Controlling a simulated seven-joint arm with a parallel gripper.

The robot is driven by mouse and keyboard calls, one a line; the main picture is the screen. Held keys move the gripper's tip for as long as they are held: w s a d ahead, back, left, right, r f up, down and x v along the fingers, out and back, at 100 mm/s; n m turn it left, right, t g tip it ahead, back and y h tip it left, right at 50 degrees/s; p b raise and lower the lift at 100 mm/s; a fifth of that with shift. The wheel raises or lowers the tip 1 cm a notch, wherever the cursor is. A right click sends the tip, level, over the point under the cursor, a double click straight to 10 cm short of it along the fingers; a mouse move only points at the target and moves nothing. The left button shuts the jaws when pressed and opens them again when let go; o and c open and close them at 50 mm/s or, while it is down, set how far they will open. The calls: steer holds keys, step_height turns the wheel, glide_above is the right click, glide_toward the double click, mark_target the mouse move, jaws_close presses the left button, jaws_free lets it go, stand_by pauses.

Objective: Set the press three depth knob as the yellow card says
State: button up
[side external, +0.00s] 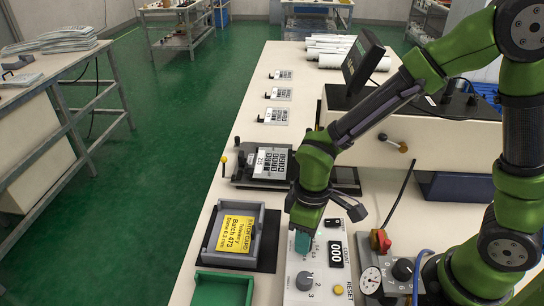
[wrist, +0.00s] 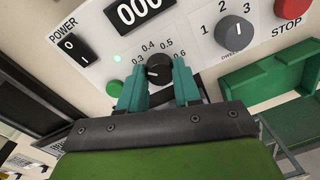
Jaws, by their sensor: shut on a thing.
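The yellow card (side external: 235,234) lies in a grey tray (side external: 266,232). It reads "Batch 473", with a smaller line under it that seems to say "Dome 0.3 mm". The small black depth knob (wrist: 158,71) sits on the white control panel (wrist: 105,62) in the wrist view, under a scale from 0.3 to 0.6. A light mark on the knob seems to lie toward the left, 0.3 side. My gripper (wrist: 159,84) has its teal fingers on both sides of the knob, shut on it. In the side view my gripper (side external: 303,241) points down at the panel and hides the knob.
The panel also carries a larger grey dial (wrist: 234,32) marked 1 to 3, a counter (wrist: 140,10) at 000, a power switch (wrist: 72,46), a green button (wrist: 114,88) and a red stop button (wrist: 291,8). A green tray (side external: 222,289) stands at the front.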

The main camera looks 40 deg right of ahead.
steer(key=o, duration=1.1)
steer(key=shift+c, duration=0.2)
steer(key=shift+r, duration=0.1)
step_height(320, 180, up, 17)
steer(key=shift+w+d, duration=0.25)
steer(key=shift+d, duration=0.2)
steer(key=s+d+r+m+t+y, duration=0.1)
steer(key=s+d+m+t, duration=0.4)
steer(key=d, duration=0.7)
steer(key=r+m+t, duration=0.1)
steer(key=m+t, duration=0.1)
steer(key=m, duration=0.2)
steer(key=shift+t, duration=0.3)
